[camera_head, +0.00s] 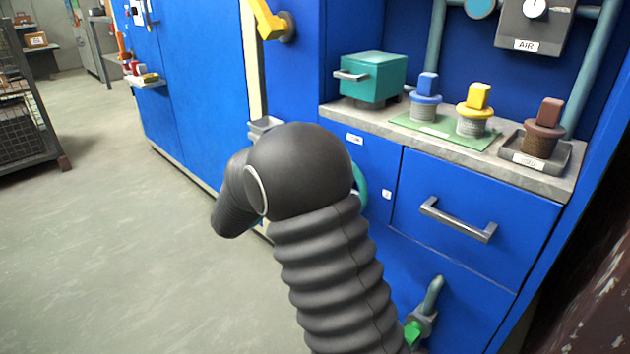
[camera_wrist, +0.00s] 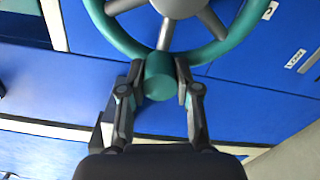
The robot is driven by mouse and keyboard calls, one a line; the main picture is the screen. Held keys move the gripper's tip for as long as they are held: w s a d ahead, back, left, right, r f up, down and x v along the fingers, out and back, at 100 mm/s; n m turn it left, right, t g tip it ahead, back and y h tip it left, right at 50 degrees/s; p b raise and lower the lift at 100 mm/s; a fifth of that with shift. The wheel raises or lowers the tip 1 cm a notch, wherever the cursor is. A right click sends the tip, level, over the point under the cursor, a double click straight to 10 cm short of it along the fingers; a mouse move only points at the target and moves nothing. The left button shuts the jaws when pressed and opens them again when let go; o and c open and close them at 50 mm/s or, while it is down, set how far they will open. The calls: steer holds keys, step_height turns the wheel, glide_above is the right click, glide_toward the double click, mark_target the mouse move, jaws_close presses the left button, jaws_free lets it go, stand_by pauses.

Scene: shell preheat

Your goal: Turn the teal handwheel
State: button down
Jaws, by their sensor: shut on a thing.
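The teal handwheel (camera_wrist: 228,45) fills the top of the wrist view, a teal ring with grey spokes and a grey hub. A teal knob (camera_wrist: 159,76) sits at the rim's near edge. My gripper (camera_wrist: 160,82) is shut on this knob, one finger on each side. In the head view, my dark arm hides most of the handwheel; a short teal arc of it (camera_head: 361,183) shows to the right of the arm. My gripper is hidden behind the arm there.
Blue cabinets (camera_head: 190,90) stand behind the handwheel. A drawer handle (camera_head: 458,220) juts out at right, and a pipe with a green lever (camera_head: 412,332) is below. A counter (camera_head: 390,130) holds a teal box (camera_head: 375,78) and several colored plugs. Open floor lies left.

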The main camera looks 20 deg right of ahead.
steer(key=shift+r, duration=0.15)
steer(key=c, duration=0.8)
jaws_free()
steer(key=v, duration=1.2)
